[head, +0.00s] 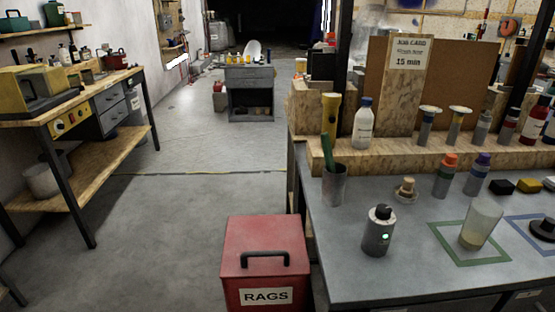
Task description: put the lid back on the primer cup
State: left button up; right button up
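A translucent cup (482,222) with a pale beige layer at its bottom stands inside a green outlined square (442,239) on the grey workbench at the right. It looks like the primer cup; its top appears uncovered. A dark round piece (542,229) with a raised middle lies inside a blue outlined square to the right of the cup, partly cut off by the picture edge. It may be the lid, but I cannot tell for sure. Neither of my grippers shows in the head view.
On the workbench (345,280) stand a grey canister with a green light (377,231), a metal cup with a green-handled tool (334,186), and several bottles. A red rags bin (264,260) stands beside the bench. The floor (150,225) to the left is clear.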

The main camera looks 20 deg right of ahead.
aim_at(483, 216)
jog(key=z, duration=1.85)
